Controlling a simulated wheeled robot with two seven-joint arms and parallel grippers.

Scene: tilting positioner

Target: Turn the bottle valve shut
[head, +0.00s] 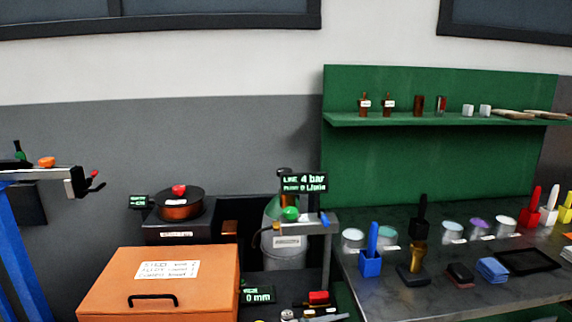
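A gas bottle (272,212) with a grey-green shoulder stands behind the middle bench, partly hidden by a pale labelled container (285,252) and a display. A dark fitting (284,172) shows at its top. A green round knob (290,214) sits in front of the bottle, just below the display (304,183), which reads "LINE 4 bar" and a purge line of 0 l/min. I cannot tell which of these fittings is the bottle valve, or how far it is turned. Neither of my grippers shows.
An orange lidded box (160,285) stands in front. A dark pot-like unit with a red knob (179,190) stands behind it. A grey post with a blue lever (324,220) is right of the bottle. A cluttered bench (385,290) and green shelf (440,119) lie right.

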